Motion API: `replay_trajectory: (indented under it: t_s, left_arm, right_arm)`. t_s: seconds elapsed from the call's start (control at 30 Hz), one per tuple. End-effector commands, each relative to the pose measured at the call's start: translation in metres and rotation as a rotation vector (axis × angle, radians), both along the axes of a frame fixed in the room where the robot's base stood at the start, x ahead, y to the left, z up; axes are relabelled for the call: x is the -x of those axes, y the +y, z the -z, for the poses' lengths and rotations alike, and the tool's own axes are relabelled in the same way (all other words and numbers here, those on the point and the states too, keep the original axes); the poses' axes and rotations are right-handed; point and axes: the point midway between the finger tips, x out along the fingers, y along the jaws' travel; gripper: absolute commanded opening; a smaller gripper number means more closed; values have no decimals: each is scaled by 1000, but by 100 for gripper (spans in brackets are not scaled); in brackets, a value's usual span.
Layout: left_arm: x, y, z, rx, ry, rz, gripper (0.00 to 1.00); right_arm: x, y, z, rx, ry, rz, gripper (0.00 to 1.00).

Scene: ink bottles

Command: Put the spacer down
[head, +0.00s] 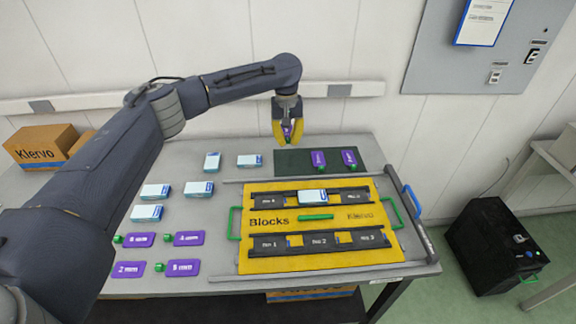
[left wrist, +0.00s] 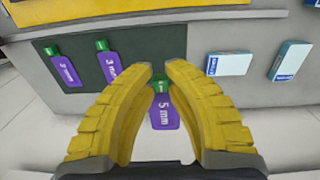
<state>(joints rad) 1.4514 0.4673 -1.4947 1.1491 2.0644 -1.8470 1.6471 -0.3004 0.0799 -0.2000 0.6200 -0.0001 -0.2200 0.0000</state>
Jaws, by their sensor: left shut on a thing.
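My left gripper (head: 287,137) is shut on a purple spacer with a green end, marked 5 mm in the left wrist view (left wrist: 164,115). The spacer hangs between the yellow fingertips, which hide part of its green end. In the head view the gripper is at the back edge of the table, by the back left part of a dark green mat (head: 290,163). Two purple spacers, a left one (head: 318,159) and a right one (head: 349,158), lie on the mat's right half. The mat's left half is bare. My right gripper is not in view.
Several purple spacers (head: 188,238) lie at the table's front left. Several white and blue boxes (head: 250,161) stand or lie left of the mat. A yellow Blocks tray (head: 270,262) with dark slots and one box on it fills the front right. A wall stands behind the table.

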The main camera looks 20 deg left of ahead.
Motion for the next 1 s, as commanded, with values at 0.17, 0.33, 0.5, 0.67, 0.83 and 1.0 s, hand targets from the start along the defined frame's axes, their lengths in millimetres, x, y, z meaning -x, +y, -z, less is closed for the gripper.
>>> replay_trajectory:
  t_s: [0.17,0.33,0.5,0.67,0.83,1.0]
  left_arm:
    - [1,-1,39,0,3,0,0]
    - [0,0,63,1,1,-1,0]
    - [0,0,74,0,0,1,0]
    - [0,0,78,1,0,0,0]
    - [0,0,94,0,1,1,0]
    - [0,-1,115,1,1,0,0]
  right_arm:
    - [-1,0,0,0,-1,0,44]
    - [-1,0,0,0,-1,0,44]
    - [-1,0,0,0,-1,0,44]
    - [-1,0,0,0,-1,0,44]
    - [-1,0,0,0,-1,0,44]
    - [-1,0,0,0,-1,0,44]
